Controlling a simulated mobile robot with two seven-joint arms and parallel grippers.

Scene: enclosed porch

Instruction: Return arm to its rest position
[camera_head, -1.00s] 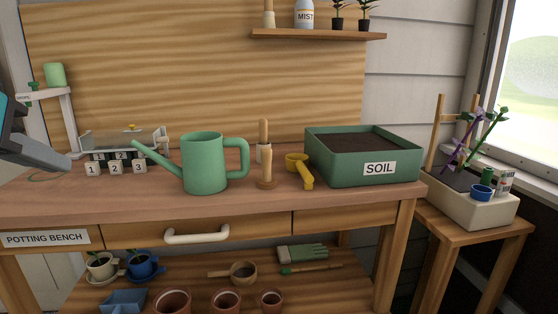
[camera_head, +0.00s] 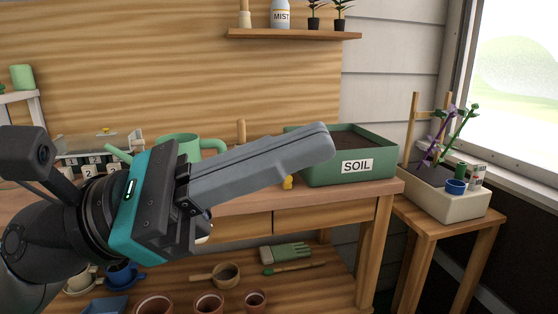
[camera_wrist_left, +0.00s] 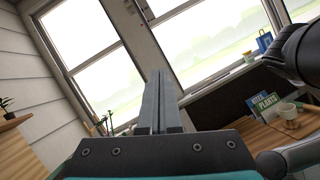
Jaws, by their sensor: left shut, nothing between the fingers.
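My left gripper (camera_head: 318,146) reaches in from the left in the head view, above the front of the potting bench. Its fingers are shut together with nothing between them and point right, toward the green soil box (camera_head: 345,177). In the left wrist view the shut fingers (camera_wrist_left: 160,75) point toward the windows. My right gripper is not in the head view. A dark arm part, probably mine, shows at the right of the wrist view.
A shelf (camera_head: 293,34) with a mist bottle hangs above.

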